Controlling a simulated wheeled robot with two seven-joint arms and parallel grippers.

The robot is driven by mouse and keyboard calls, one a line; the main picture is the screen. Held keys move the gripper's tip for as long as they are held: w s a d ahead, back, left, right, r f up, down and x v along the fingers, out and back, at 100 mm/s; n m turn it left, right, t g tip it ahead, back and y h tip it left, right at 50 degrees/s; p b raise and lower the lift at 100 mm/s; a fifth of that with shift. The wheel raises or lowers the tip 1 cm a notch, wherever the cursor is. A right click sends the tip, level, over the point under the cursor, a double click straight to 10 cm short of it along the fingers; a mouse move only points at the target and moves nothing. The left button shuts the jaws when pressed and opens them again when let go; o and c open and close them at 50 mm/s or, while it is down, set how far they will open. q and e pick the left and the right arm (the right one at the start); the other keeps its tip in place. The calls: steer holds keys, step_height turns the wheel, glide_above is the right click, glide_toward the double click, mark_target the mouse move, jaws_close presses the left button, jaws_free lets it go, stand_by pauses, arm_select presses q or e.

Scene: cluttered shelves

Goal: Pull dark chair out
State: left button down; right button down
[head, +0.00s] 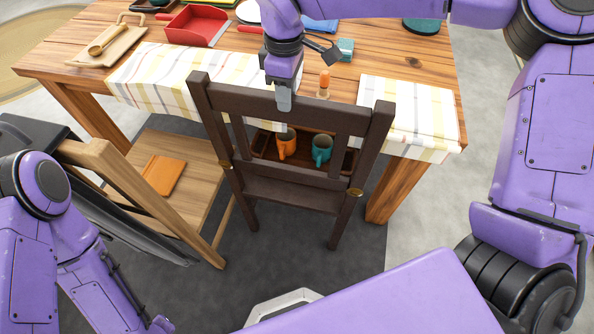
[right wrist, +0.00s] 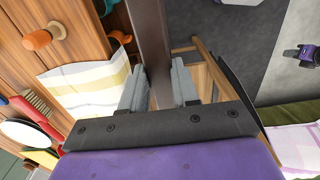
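The dark chair (head: 290,172) is a dark brown wooden chair. It stands upright at the table's near edge, with its back towards me. My right gripper (head: 284,101) is at the middle of its top rail. In the right wrist view, the fingers of my right gripper (right wrist: 158,78) lie on both sides of the dark rail (right wrist: 152,40) with no clear gap, so it looks gripped. The chair's seat is partly hidden by its back. My left gripper appears small at the right edge of the right wrist view (right wrist: 293,53); its fingers are too small to judge.
An orange mug (head: 286,144) and a teal mug (head: 321,150) show through the chair's back. A light wooden chair (head: 175,180) with an orange item on its seat stands close at left. The wooden table (head: 385,55) is cluttered. Grey floor (head: 310,262) is bare in front.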

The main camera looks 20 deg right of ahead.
steer(key=shift+s+a+f+b, duration=0.2)
steer(key=shift+s+a+b, duration=0.05)
steer(key=shift+s+b, duration=0.15)
steer(key=s+a+b, duration=0.7)
steer(key=s+b, duration=0.1)
steer(key=s, duration=0.2)
steer(key=shift+s, duration=0.25)
steer(key=c, duration=0.8)
jaws_free()
steer(key=shift+a, duration=0.1)
steer(key=shift+w, duration=0.1)
steer(key=shift+r, duration=0.15)
step_height(320, 180, up, 7)
steer(key=p, duration=0.4)
stand_by(0.3)
stand_by(0.4)
